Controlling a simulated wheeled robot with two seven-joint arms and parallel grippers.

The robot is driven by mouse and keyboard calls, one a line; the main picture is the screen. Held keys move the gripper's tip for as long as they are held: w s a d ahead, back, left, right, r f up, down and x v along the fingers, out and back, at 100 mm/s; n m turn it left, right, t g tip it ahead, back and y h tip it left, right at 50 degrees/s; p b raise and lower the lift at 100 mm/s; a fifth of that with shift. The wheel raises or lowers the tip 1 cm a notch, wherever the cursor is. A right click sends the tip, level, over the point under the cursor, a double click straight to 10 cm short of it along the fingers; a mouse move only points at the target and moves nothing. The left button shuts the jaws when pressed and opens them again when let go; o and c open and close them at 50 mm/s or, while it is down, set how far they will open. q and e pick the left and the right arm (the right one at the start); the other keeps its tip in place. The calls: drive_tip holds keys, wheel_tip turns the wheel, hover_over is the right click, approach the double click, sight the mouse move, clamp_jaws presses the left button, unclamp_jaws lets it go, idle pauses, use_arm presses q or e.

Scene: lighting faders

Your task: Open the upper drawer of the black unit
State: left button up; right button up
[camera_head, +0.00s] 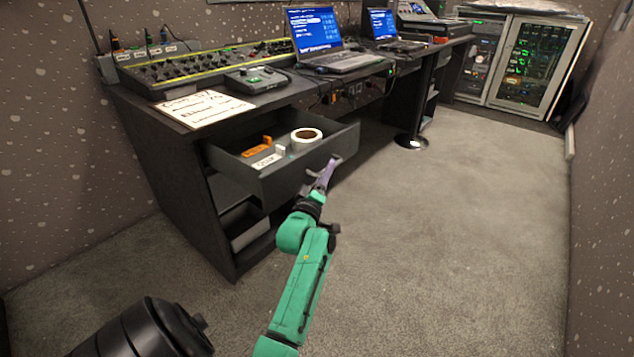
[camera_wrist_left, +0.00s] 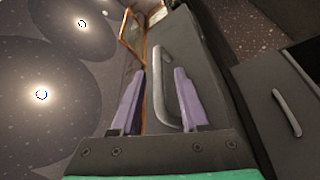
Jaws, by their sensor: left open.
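The black unit (camera_head: 168,172) stands under the desk at the left. Its upper drawer (camera_head: 310,160) is pulled well out, with its inside showing. My left gripper (camera_head: 322,172) is at the front of this drawer. In the left wrist view its two purple fingers (camera_wrist_left: 158,100) are apart, one on each side of the drawer's grey bar handle (camera_wrist_left: 163,70). A second handle (camera_wrist_left: 288,112) shows on the lower drawer front (camera_wrist_left: 262,90). My right gripper is not in view.
The open drawer holds a white tape roll (camera_head: 306,137), an orange item (camera_head: 258,147) and a white label (camera_head: 266,161). A mixer (camera_head: 215,65), paper (camera_head: 205,108) and laptop (camera_head: 318,35) are on the desk. The carpet (camera_head: 450,230) at the right is clear.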

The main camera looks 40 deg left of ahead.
use_arm(q)
drive_tip(key=p+v, duration=0.2)
drive_tip(key=v, duration=1.1)
drive_tip(key=shift+s, duration=0.15)
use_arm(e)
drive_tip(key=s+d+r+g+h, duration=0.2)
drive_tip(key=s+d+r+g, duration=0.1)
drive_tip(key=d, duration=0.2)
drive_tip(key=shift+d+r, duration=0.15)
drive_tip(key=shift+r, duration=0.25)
